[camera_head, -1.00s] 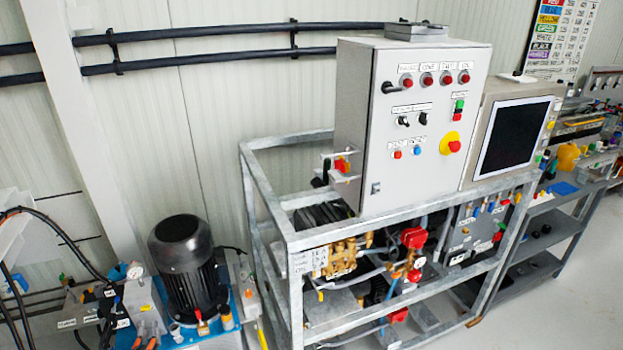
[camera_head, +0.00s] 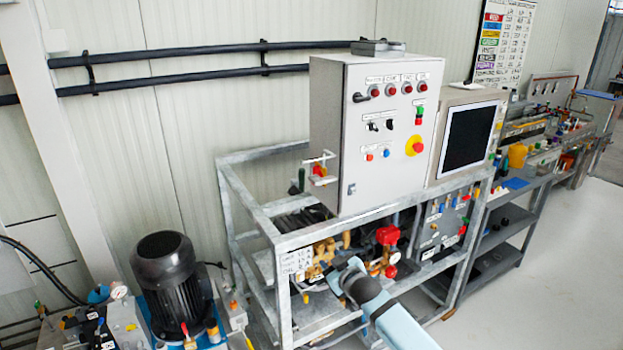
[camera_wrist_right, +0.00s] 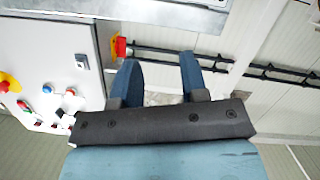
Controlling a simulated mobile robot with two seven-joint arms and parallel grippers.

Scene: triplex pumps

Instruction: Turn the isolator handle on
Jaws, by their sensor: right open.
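A grey control cabinet (camera_head: 372,140) stands on the metal frame. A red handle (camera_head: 319,170) in a pale bracket sits on its left side, and I take this for the isolator handle. My right gripper (camera_head: 347,268) is below the cabinet, in front of the frame, apart from both. In the right wrist view its two blue fingers (camera_wrist_right: 158,75) are spread and empty, with the red handle (camera_wrist_right: 118,46) beyond the left finger. My left gripper is out of view.
The galvanized frame (camera_head: 275,236) holds brass and red valves and pipes behind my right gripper. A screen (camera_head: 468,138) stands right of the cabinet. A black motor (camera_head: 172,280) is at the lower left. Black pipes (camera_head: 180,55) run along the wall. Floor at the right is clear.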

